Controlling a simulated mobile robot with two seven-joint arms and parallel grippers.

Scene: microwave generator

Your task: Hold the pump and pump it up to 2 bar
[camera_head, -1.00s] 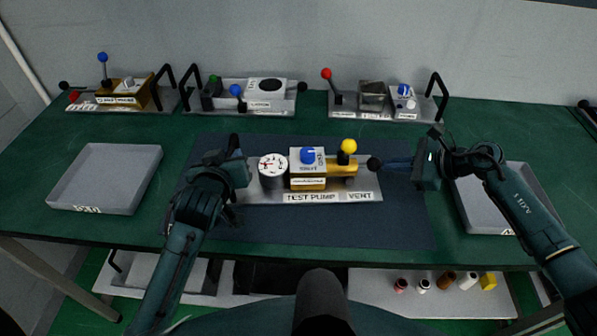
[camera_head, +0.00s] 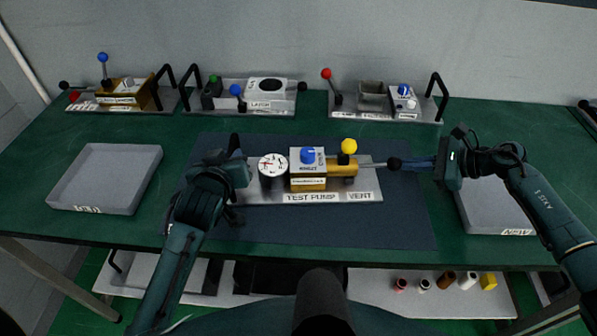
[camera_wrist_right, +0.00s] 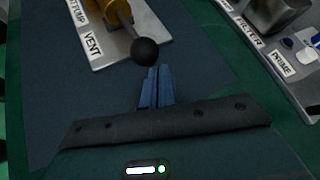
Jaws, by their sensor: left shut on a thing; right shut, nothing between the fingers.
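The test pump (camera_head: 325,197) lies on the dark mat. It has a silver base plate, a brass body, a blue knob, a yellow knob and a round white gauge (camera_head: 272,165); the gauge reading is too small to tell. My left gripper (camera_head: 245,170) is shut at the pump's left end; what it grips there is hidden, probably the pump's handle. A rod with a black ball knob (camera_head: 394,164) sticks out to the right. It also shows in the right wrist view (camera_wrist_right: 144,52). My right gripper (camera_head: 408,164) is shut and empty, its fingertips (camera_wrist_right: 155,75) right against or just behind the ball.
An empty grey tray (camera_head: 105,178) stands at the left, another (camera_head: 490,215) at the right partly under my right arm. Three lever units (camera_head: 125,95) stand along the back. The mat (camera_head: 330,235) in front of the pump is clear.

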